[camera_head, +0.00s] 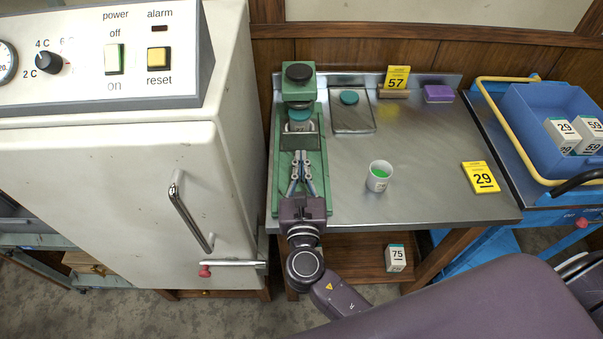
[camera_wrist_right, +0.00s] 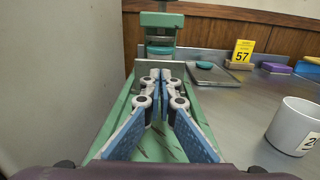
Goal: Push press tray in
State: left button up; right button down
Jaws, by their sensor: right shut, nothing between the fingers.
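The green press (camera_head: 299,84) with a black knob stands at the left end of the metal table. Its tray (camera_head: 300,141) has an upright grey front plate and sits on the green base rails under the press head. A teal-topped round piece (camera_head: 299,115) is behind the plate, under the head. My right gripper (camera_head: 301,156) is shut and empty, over the base and pointing at the front plate. In the right wrist view the fingertips (camera_wrist_right: 160,76) are at the tray's front plate (camera_wrist_right: 140,68); I cannot tell whether they touch. My left gripper is not in view.
A white cup (camera_head: 380,176) with green contents stands right of the press. Behind are a flat grey plate (camera_head: 353,122) with a teal disc, a yellow 57 sign (camera_head: 397,77) and a purple block (camera_head: 438,93). A white cabinet (camera_head: 110,190) stands close on the left.

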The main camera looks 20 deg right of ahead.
aim_at(301, 134)
jog(key=x, duration=0.5)
jog(key=shift+w+p, duration=0.25)
jog(key=shift+p, duration=0.1)
jog(key=shift+w+d, duration=0.1)
jog(key=x, duration=0.3)
jog(key=shift+w+d+r, duration=0.1)
jog(key=shift+d, duration=0.05)
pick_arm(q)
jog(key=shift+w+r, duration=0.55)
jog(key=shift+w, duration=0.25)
